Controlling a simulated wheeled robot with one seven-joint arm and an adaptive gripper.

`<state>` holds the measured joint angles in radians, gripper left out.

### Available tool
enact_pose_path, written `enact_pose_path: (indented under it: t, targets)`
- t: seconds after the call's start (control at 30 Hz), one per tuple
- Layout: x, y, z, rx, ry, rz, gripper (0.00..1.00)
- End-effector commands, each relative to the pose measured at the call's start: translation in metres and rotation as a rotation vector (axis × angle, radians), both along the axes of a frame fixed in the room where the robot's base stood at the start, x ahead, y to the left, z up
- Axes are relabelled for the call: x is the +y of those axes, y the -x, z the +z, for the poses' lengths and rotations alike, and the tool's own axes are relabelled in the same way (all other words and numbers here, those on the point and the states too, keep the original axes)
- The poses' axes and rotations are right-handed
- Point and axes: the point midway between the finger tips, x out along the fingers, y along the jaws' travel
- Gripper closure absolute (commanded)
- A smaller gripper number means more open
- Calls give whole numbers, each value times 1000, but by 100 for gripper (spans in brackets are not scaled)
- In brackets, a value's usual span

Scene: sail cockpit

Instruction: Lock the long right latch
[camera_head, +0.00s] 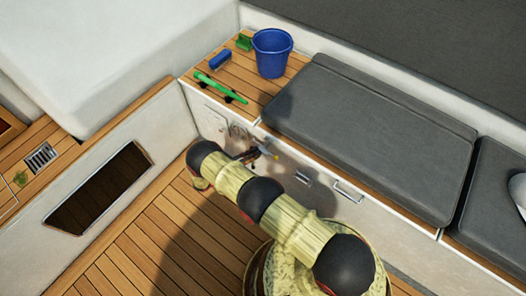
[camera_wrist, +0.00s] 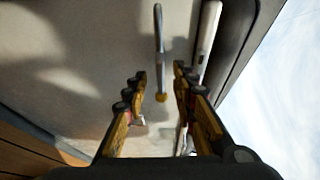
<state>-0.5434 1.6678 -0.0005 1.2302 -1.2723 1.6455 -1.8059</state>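A long thin silver latch bar (camera_wrist: 158,45) with a yellow knob at its end shows in the wrist view, against the pale locker front. My gripper (camera_wrist: 160,80) is open, with one finger on each side of the bar's lower end and gaps visible on both sides. In the head view my gripper (camera_head: 258,155) is at the locker front below the grey cushion, and my arm partly hides this area. A small yellow tip (camera_head: 275,156) shows beside it. I cannot tell whether the bar touches a finger.
A metal handle (camera_head: 348,191) and a small fitting (camera_head: 302,178) sit farther right on the locker front. A blue bucket (camera_head: 272,53), a blue brush (camera_head: 220,60) and a green tool (camera_head: 220,88) are on the wooden bench top. The slatted floor at left is clear.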

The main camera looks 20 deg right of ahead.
Motion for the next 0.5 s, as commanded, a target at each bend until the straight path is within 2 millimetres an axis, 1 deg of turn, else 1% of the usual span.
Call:
enact_pose_path:
  t: [0.03, 0.2, 0.33, 0.5]
  targets:
    - [-9, -2, -1, 1, 0, -3, 73]
    - [-32, -8, -1, -2, -1, -2, 73]
    - [-43, -10, -1, -1, -1, -2, 73]
    - [-47, -12, 0, -2, -1, 0, 73]
